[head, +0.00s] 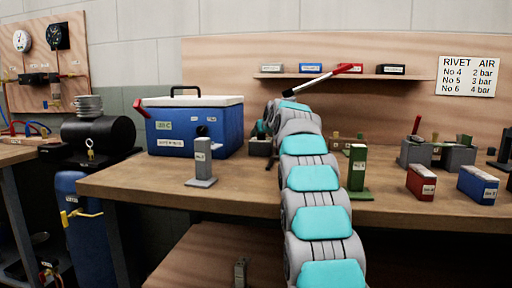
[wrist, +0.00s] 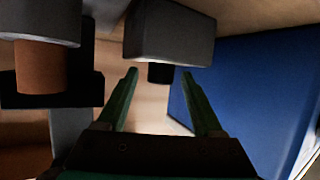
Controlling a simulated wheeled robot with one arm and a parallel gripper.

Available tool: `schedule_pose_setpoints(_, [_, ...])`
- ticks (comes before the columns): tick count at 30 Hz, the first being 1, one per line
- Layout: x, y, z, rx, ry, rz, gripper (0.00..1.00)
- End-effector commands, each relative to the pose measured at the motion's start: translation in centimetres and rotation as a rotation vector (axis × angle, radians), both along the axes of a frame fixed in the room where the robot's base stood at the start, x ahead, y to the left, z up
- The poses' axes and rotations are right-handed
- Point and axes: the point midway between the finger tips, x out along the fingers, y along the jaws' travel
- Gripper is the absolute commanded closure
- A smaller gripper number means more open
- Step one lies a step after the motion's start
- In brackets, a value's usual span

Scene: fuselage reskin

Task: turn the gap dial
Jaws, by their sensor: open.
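My gripper (wrist: 159,74) is open in the wrist view, with two dark green fingers apart. A short black cylinder (wrist: 160,72) under a grey block (wrist: 172,32) shows between or just beyond the fingertips; it may be the gap dial, but no marking shows. I cannot tell whether the fingers touch it. In the head view my arm runs over the bench and mostly hides my gripper. A small dark grey-green block (head: 260,147) is partly visible beside the arm's end.
A blue cooler (head: 228,132) stands left of the arm's end; a blue surface (wrist: 245,85) fills the wrist view's right. A brown cylinder (wrist: 40,68) is at the left there. On the bench (head: 130,182) are a grey post (head: 202,165) and a green post (head: 357,167).

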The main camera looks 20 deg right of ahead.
Motion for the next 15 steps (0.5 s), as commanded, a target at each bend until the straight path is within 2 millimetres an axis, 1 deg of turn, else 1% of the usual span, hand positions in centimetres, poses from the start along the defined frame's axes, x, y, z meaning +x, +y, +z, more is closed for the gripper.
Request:
schedule_pose_setpoints(1, [-0.08,0.11,0.35,-0.003,0.004,-0.021,0.31])
schedule_pose_setpoints(4, [-0.14,0.18,0.55,-0.007,0.003,-0.071,0.31])
schedule_pose_setpoints(15, [0.03,0.26,0.09,-0.01,0.005,-0.247,0.31])
